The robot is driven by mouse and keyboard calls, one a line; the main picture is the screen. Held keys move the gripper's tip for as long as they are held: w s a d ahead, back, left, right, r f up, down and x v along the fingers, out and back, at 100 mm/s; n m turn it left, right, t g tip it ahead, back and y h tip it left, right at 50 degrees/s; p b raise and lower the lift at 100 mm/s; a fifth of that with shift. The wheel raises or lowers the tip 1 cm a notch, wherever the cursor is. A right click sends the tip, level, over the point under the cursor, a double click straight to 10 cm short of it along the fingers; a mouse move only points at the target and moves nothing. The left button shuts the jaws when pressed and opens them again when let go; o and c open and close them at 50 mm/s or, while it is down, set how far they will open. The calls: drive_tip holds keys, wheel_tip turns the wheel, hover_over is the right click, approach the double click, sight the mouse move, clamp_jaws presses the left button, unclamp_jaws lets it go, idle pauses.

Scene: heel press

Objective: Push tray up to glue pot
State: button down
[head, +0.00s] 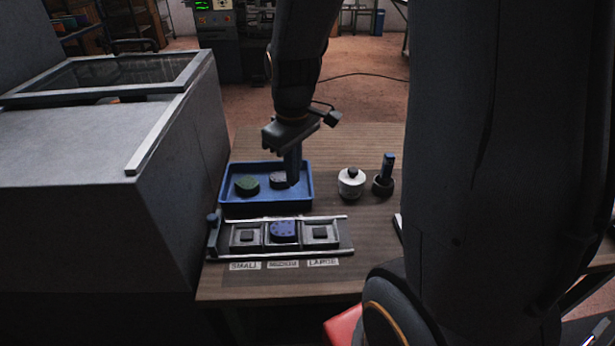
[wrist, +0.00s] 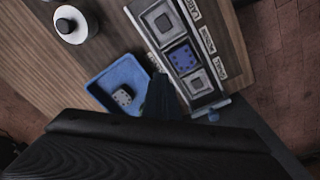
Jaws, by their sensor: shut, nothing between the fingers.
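The blue tray (head: 266,207) lies on the wooden table, holding a green round piece (head: 247,186) and a dark grey piece (head: 278,180). The glue pot (head: 351,186), white with a black knob, stands to the right of the tray with bare table between them. My gripper (head: 292,182) is shut and empty, pointing down at the tray's right end, beside the grey piece. I cannot tell if it touches the tray wall. In the wrist view my gripper (wrist: 156,98) overlaps part of the tray (wrist: 128,68); the pot (wrist: 72,28) shows at upper left.
In front of the tray is a metal fixture (head: 345,243) with a blue piece (head: 284,231) in its middle slot and size labels before it. A dark cup (head: 383,187) with a blue-handled tool stands right of the pot. A grey machine (head: 90,150) borders the table's left.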

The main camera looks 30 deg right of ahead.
drive_tip(key=w+d+f+n+b, duration=0.25)
drive_tip(key=w+d+n, duration=0.55)
drive_tip(key=w, duration=0.4)
drive_tip(key=p, duration=0.3)
hover_over(304, 189)
drive_tip(key=shift+g, duration=0.4)
wheel_tip(304, 189, down, 11)
drive_tip(key=shift+r, duration=0.2)
drive_tip(key=shift+s, duration=0.1)
